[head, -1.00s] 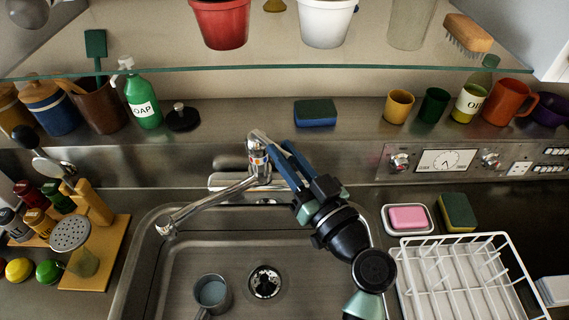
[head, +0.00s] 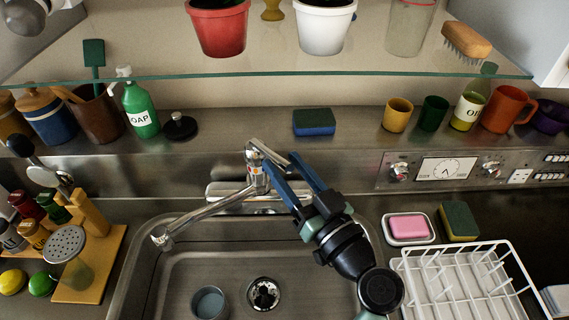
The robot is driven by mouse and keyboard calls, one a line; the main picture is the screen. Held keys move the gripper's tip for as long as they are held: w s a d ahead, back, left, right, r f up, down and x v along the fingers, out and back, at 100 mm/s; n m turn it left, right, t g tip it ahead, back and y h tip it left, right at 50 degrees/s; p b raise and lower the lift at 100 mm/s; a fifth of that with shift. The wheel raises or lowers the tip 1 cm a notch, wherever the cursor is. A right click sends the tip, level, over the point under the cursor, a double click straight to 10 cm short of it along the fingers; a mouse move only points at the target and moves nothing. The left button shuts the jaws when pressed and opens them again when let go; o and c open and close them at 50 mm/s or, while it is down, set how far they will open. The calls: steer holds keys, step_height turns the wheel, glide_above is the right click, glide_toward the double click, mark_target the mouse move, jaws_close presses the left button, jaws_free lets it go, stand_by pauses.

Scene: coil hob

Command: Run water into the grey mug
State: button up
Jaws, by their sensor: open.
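The grey mug (head: 209,302) stands upright in the sink (head: 175,280), left of the drain, cut by the bottom edge of the head view. Its inside looks blue-grey; I cannot tell whether it holds water. The chrome tap (head: 256,172) stands behind the sink, its spout (head: 205,215) swung to the left, ending behind and left of the mug. No stream shows at the spout end. My gripper (head: 281,163) is open at the tap's top, its blue fingers apart near the lever (head: 268,153). I cannot tell whether they touch it.
A glass shelf (head: 290,73) with pots hangs above. A soap bottle (head: 139,108) and sponge (head: 314,122) stand on the ledge. A white dish rack (head: 465,280) and pink soap (head: 408,227) lie right of the sink; a yellow board (head: 95,270) lies left.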

steer(key=b+v, duration=0.3)
steer(key=v, duration=0.9)
steer(key=shift+b, duration=0.35)
steer(key=shift+d, duration=0.1)
